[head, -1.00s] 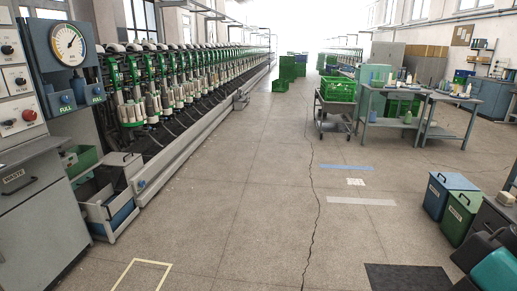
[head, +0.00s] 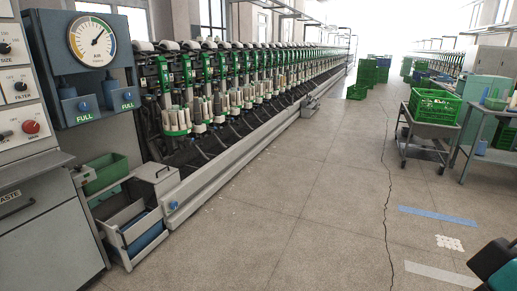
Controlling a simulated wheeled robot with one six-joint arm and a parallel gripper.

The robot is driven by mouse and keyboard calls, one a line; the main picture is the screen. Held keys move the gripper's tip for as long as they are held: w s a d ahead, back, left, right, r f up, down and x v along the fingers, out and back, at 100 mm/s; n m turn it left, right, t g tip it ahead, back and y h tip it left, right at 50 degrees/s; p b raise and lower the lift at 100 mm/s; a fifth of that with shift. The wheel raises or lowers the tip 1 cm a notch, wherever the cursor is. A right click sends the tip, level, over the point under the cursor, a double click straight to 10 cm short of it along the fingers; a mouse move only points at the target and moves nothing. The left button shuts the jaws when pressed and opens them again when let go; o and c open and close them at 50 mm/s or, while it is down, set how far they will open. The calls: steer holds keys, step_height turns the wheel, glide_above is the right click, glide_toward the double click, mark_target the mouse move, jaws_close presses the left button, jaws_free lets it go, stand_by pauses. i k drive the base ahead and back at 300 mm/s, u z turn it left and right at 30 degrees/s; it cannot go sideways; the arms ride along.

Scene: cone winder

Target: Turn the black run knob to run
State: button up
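The grey control panel (head: 22,68) stands at the left edge, partly cut off. It carries a black knob (head: 5,48) over the label SIZE and another black knob (head: 20,86) over the label FILTER. A red knob (head: 31,127) sits lower, with a small dark part at its left that I cannot make out. I cannot read a run label on any knob. My gripper is not in view.
A round air gauge (head: 92,41) is on the blue-grey box beside the panel. Grey bins (head: 130,222) stand on the floor in front of the winder row (head: 215,85). The aisle floor (head: 290,200) is open. A cart with a green crate (head: 434,104) is at right.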

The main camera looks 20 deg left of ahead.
mark_target(79, 167)
steer(key=u, duration=0.8)
steer(key=i, duration=1.4)
steer(key=u, duration=0.8)
steer(key=i, duration=0.5)
steer(key=u, duration=0.6)
